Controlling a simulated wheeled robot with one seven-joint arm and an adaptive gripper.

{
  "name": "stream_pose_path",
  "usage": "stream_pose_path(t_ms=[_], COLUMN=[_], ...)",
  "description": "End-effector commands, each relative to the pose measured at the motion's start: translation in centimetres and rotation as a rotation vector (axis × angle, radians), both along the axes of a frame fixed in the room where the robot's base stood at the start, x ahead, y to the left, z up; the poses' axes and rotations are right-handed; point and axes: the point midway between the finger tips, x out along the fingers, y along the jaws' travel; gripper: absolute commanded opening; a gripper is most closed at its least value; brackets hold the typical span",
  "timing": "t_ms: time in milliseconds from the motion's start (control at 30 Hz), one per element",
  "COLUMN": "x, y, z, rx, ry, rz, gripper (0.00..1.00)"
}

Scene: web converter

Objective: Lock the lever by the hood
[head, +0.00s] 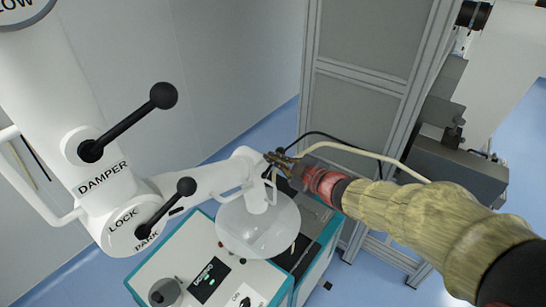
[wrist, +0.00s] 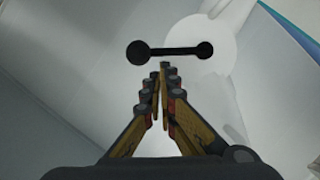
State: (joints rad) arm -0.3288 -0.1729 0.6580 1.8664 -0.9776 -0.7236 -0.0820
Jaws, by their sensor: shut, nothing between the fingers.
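The hood is a clear dome (head: 258,228) at the end of a jointed white arm (head: 212,180). By the arm's left joint, a black lever (head: 168,206) with a round knob sits on a white disc marked LOCK and PARK; it tilts up and right from its pivot. My gripper (head: 272,158) is shut and empty, beside the white joint above the hood and right of the lever's knob. In the wrist view my fingertips (wrist: 164,70) are together just below a horizontal black lever (wrist: 172,51); which lever this is, I cannot tell.
A second, larger black lever (head: 128,123) stands above the DAMPER label. A teal and white cabinet (head: 215,262) is under the hood. A grey framed panel (head: 365,50) stands behind my arm, with machinery (head: 455,165) to the right. Blue floor shows between them.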

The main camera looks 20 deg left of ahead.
Motion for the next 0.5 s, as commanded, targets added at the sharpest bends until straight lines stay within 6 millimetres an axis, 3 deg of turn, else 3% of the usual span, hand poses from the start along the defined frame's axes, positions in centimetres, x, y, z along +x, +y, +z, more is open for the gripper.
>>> stream_pose_path(t_ms=[500], x=[0.74], y=[-0.34], z=[0.17], rx=[0.036], ry=[0.088], rz=[-0.001], gripper=[0.0])
